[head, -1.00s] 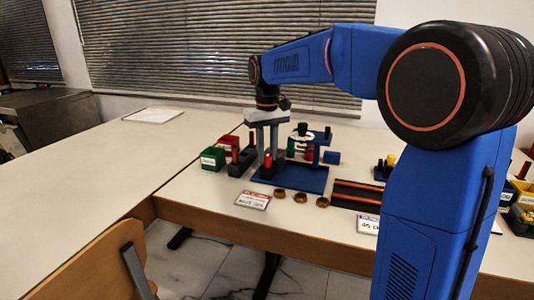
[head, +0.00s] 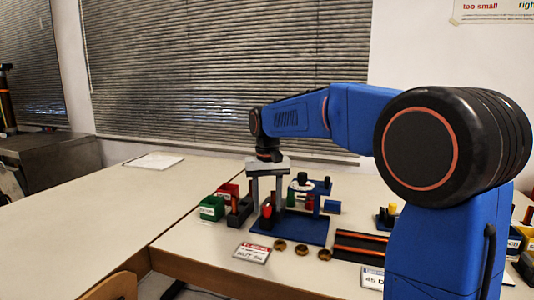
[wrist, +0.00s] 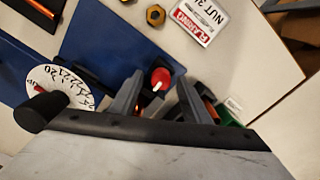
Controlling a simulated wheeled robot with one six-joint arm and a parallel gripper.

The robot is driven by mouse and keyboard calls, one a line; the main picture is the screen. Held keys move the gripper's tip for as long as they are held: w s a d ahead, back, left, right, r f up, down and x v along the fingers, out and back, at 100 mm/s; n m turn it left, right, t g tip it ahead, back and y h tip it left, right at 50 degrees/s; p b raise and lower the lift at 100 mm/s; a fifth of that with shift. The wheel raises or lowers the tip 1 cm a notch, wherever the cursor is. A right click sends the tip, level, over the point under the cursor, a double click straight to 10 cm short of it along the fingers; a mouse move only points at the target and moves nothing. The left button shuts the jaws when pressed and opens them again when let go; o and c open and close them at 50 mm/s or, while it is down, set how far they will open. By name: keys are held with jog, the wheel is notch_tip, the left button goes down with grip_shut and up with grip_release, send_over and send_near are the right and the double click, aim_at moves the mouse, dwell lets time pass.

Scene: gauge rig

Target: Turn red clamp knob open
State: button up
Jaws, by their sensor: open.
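The red clamp knob (wrist: 160,78), with a white pointer mark, is on a dark block at the edge of the blue base plate (wrist: 95,35). In the head view the red knob (head: 267,210) stands at the left of the blue base plate (head: 312,237). My gripper (head: 267,203) points down over it with one finger on each side. In the wrist view my gripper (wrist: 159,84) is open, and the knob shows between its fingertips with gaps. The exact fingertip height against the knob is unclear.
A white dial (wrist: 62,84) with a black cylinder is close beside my gripper. Green (head: 211,207) and red bins stand left. Brass nuts (head: 302,249), a label card (head: 251,253) and a dark orange-striped tray (head: 358,245) lie in front. The left table is mostly clear.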

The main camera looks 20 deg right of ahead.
aim_at(267, 207)
jog(key=m, duration=1)
notch_tip(267, 207, up, 18)
jog(key=shift+f, duration=0.25)
dwell(0.4)
